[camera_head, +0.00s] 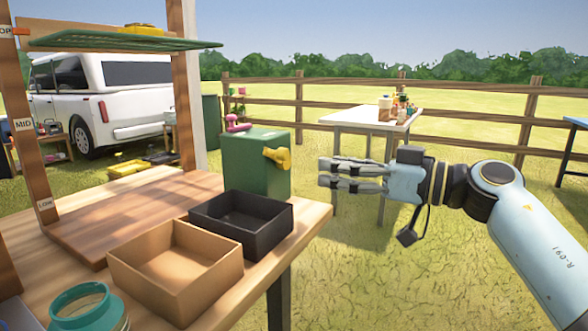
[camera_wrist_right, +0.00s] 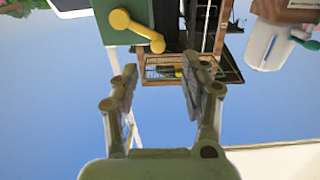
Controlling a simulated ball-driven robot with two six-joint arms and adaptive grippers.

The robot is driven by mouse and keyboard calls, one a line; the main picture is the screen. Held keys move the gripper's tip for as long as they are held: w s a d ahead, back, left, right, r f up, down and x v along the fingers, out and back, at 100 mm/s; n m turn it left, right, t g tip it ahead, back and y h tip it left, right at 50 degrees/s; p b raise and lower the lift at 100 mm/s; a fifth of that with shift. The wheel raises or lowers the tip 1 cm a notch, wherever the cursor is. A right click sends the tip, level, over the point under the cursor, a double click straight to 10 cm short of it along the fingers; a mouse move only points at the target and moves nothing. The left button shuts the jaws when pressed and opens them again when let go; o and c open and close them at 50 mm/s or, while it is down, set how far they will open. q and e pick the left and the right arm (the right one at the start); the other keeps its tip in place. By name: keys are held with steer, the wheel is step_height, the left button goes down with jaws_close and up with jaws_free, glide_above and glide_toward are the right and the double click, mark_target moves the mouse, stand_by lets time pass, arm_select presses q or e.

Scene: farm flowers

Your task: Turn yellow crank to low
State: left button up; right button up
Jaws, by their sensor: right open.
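The yellow crank (camera_head: 277,157) sticks out from the right face of a green box (camera_head: 255,175) on the wooden table. The crank also shows in the right wrist view (camera_wrist_right: 140,30), beyond the fingertips. My right gripper (camera_head: 322,174) is open and empty, to the right of the crank and apart from it, with its fingers pointing left. Its two fingers show spread in the right wrist view (camera_wrist_right: 158,82). A wooden post carries the labels TOP, MID and LOW (camera_head: 44,204). A green mesh shelf (camera_head: 120,44) is up near the TOP label. My left gripper is not in view.
A teal pot (camera_head: 80,308) is at the front left. A white table (camera_head: 365,118) stands behind.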

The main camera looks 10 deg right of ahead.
mark_target(287, 156)
steer(key=b+x, duration=0.1)
steer(key=x, duration=0.5)
steer(key=b+x, duration=0.1)
steer(key=x, duration=0.3)
steer(key=shift+w+d+r+b, duration=0.1)
steer(key=shift+r+b, duration=0.15)
steer(key=shift+b, duration=0.05)
steer(key=shift+w+a+r, duration=0.1)
steer(key=shift+w+a, duration=0.25)
steer(key=shift+a, duration=0.1)
steer(key=shift+c, duration=1.2)
steer(key=c, duration=0.7)
jaws_close()
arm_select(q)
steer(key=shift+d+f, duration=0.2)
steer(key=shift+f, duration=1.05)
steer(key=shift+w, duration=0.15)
